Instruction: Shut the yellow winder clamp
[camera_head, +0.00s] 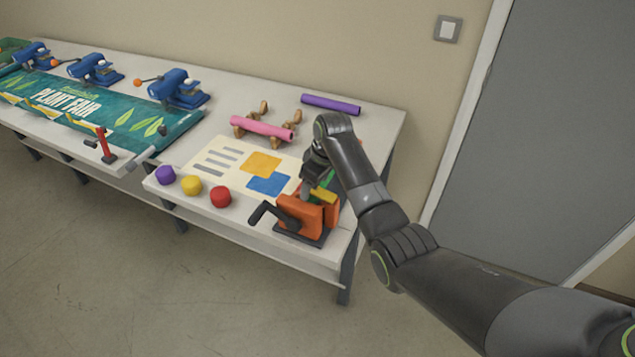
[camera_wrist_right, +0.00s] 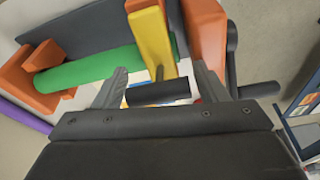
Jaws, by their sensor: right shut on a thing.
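The orange winder (camera_head: 300,214) stands at the right front corner of the table, with a black crank on its left. Its yellow clamp (camera_head: 324,195) shows beside my right gripper (camera_head: 312,180), which reaches down from above. In the right wrist view the yellow clamp (camera_wrist_right: 150,42) is a bar with a black cylindrical handle (camera_wrist_right: 157,92) at its near end. My right gripper (camera_wrist_right: 158,86) is shut on this handle, one finger at each end. A green roll (camera_wrist_right: 92,68) lies between orange parts beside the clamp. I cannot tell the clamp's exact angle. My left gripper is out of view.
A printed sheet (camera_head: 218,168) lies left of the winder. Purple, yellow and red knobs (camera_head: 220,197) stand along the front edge. A pink roll (camera_head: 262,128) rests on wooden holders, and a purple roll (camera_head: 331,104) lies behind. Blue clamps (camera_head: 178,86) hold a green banner at left.

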